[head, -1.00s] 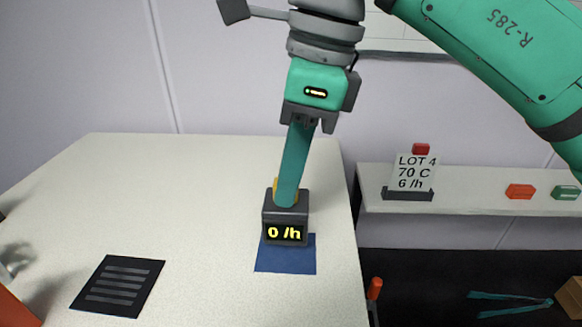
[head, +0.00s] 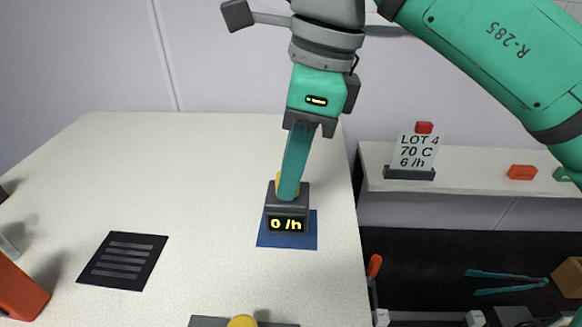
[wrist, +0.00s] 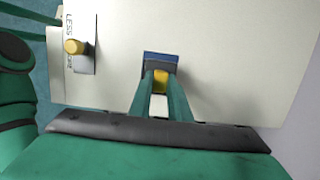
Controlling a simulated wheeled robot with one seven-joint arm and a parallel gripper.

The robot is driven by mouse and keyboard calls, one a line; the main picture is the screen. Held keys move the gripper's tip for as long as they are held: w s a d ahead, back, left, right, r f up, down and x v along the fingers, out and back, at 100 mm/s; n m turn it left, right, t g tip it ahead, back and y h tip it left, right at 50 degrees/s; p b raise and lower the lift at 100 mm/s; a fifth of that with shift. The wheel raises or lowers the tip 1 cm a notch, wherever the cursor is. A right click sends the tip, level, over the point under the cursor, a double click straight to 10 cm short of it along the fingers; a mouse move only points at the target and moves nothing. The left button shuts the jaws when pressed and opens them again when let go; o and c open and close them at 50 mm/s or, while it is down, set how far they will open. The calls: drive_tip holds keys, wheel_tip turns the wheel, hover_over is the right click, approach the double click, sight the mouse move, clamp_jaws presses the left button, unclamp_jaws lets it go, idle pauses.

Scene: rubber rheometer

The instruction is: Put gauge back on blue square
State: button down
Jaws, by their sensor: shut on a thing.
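The gauge (head: 287,222) is a dark box with a lit yellow "0 /h" readout and a yellow grip on top. My gripper (head: 288,190) is shut on that yellow grip from above, and the gauge looks upright. The blue square (head: 287,242) lies under the gauge on the pale table; a strip shows in front and at the right. I cannot tell whether the gauge touches it. In the wrist view the yellow grip (wrist: 161,80) shows between my fingers, with blue (wrist: 160,56) beyond the gauge.
A black slotted mat (head: 122,261) lies at left on the pale table (head: 200,180). A plate with a yellow knob (head: 243,322) is at the near edge; it also shows in the wrist view (wrist: 75,46). A sign reading "LOT 4 70 C 6 /h" (head: 413,152) stands on the right shelf.

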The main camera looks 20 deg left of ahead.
drive_tip(key=shift+f, duration=0.2)
drive_tip(key=shift+f, duration=0.3)
drive_tip(key=c, duration=1.6)
unclamp_jaws()
drive_tip(key=shift+o, duration=0.2)
drive_tip(key=shift+r, duration=2.95)
